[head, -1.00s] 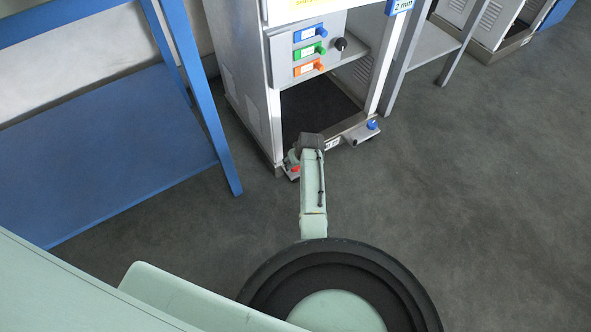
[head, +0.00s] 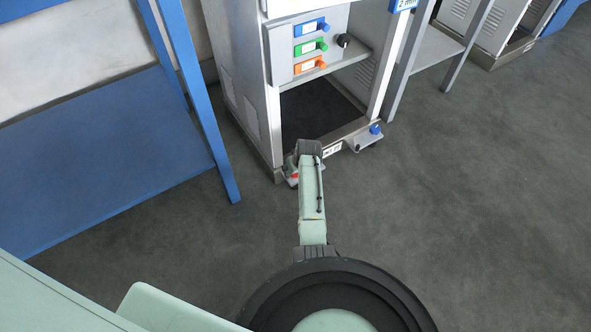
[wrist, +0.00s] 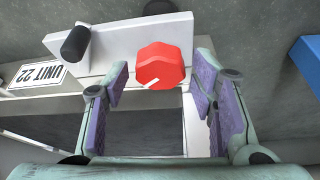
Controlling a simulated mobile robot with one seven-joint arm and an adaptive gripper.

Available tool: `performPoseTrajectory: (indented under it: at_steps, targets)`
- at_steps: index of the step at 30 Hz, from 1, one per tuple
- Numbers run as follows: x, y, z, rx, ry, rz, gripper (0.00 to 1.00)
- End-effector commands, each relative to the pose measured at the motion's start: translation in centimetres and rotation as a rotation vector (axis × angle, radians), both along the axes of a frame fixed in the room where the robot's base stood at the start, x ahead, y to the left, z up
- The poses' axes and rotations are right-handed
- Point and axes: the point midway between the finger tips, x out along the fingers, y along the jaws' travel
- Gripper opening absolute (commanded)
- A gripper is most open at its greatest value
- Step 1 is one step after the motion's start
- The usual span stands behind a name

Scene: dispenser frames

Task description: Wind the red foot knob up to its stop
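The red foot knob (wrist: 160,65) is a faceted cap with a white mark on its lower edge. In the wrist view it sits at a white bracket (wrist: 118,48) and shows between the two purple-padded fingertips of my gripper (wrist: 160,80). My gripper is open, with a gap on both sides of the knob. I cannot tell how far the knob lies within the fingers' depth. In the head view a bit of the red knob (head: 294,176) shows at the cabinet's front left foot, partly hidden by my gripper and wrist.
The cabinet (head: 245,85) has an open lower bay. A blue foot knob (head: 375,129) stands at its front right corner. A black post (wrist: 75,43) rises beside the red knob.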

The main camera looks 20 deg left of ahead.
Motion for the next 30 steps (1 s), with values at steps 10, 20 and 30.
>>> performPoseTrajectory:
  at_steps: [10,20,30]
  targets:
    - [-0.01,-0.01,-0.02,0.000,0.000,0.000,0.26]
    - [-0.01,-0.02,-0.03,0.000,0.000,0.001,0.11]
    - [0.12,-0.05,-0.05,0.001,-0.001,0.100,0.11]
